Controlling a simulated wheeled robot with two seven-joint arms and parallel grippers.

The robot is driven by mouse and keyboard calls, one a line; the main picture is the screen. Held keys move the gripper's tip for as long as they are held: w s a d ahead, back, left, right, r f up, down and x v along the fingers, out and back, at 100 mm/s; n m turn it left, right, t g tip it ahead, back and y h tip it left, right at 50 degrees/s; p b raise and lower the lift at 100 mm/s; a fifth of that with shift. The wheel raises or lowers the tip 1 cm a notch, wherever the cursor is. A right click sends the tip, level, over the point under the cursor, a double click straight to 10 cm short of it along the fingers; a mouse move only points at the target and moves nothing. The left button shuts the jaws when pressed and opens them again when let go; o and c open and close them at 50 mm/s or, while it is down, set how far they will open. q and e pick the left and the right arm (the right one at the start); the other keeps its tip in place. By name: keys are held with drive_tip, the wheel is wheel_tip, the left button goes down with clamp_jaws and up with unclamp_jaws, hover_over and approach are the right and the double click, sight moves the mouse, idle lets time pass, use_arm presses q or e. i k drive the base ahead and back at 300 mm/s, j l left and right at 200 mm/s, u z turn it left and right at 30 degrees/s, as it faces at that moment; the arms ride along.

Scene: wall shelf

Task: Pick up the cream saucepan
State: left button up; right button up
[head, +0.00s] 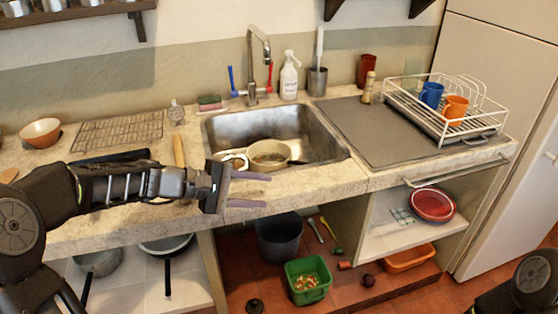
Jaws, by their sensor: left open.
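The cream saucepan (270,160) appears to be the round, cream-rimmed pot in the sink, near its front edge. Its handle cannot be made out clearly. My left gripper (267,190) is open and empty, its two fingers pointing right. In the picture it lies just below and in front of the saucepan, over the counter's front edge, apart from the pan. My right gripper is out of the picture; only a part of my right arm shows at the lower right corner.
A pale round dish (232,157) sits left of the saucepan in the sink (325,145). The faucet (252,62) rises behind. A dish rack (455,125) with mugs stands right. Below the counter are a dark bucket (280,238) and a green bin (306,290).

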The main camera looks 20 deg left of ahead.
sight(272, 148)
drive_tip(key=i, duration=0.85)
